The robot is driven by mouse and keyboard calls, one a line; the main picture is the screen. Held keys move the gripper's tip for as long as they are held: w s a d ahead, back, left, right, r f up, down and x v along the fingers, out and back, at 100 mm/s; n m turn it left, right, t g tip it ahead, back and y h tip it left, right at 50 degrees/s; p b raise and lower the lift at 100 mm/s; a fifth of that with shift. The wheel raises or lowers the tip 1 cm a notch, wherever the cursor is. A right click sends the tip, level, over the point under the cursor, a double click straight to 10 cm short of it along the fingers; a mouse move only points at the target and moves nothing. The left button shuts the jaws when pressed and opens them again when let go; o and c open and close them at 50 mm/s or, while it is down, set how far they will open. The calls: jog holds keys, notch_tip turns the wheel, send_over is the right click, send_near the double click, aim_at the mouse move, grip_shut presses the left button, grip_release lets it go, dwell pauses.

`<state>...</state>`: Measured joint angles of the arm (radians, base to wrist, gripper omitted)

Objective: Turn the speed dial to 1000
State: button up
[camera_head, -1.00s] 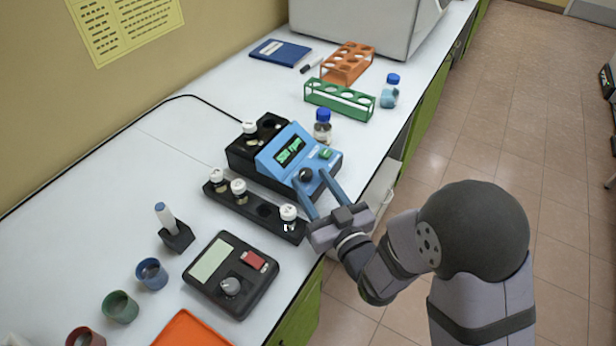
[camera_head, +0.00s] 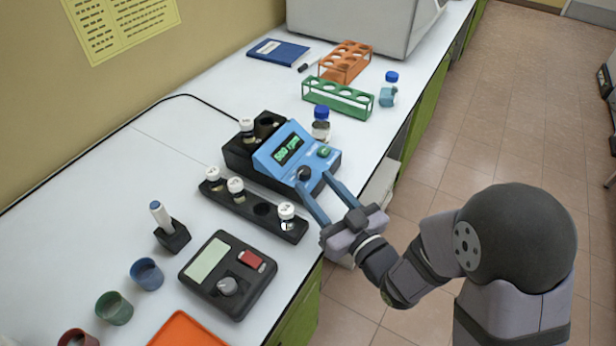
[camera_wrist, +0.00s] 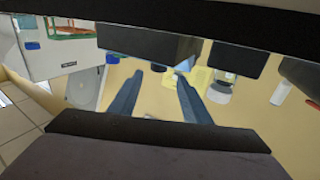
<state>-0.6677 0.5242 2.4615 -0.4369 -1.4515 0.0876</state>
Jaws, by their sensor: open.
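The stirrer-like device has a blue front panel (camera_head: 275,158) with a black base. Its display (camera_head: 289,150) shows green text that reads 500 rpm. The black speed dial (camera_head: 304,173) is on the panel, below and right of the display, beside a green button (camera_head: 324,151). My gripper (camera_head: 312,180) is open, its two blue fingers pointing at the dial, one tip on each side just in front of it. Contact cannot be told.
A black vial rack (camera_head: 264,210) with white-capped vials stands close left of my fingers. A blue-capped bottle (camera_head: 321,124) is behind the device. A black scale-like box (camera_head: 228,272) with a grey knob sits nearer the front. Open floor lies right of the bench.

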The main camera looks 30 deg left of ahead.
aim_at(309, 175)
jog(key=shift+w+d+f+n+g+y+b, duration=0.1)
jog(key=shift+w+d+n+g+y+b, duration=0.2)
jog(key=shift+w+n+g+y+b, duration=0.4)
jog(key=shift+d+f+n+g, duration=0.1)
jog(key=shift+d+n+g, duration=0.2)
jog(key=shift+g, duration=0.25)
jog(key=shift+d+n+g, duration=0.15)
jog(key=shift+n+g, duration=0.15)
jog(key=shift+g, duration=0.25)
jog(key=shift+p+x, duration=0.7)
jog(key=shift+x, duration=3)
jog(key=shift+c, duration=0.5)
jog(key=c, duration=0.9)
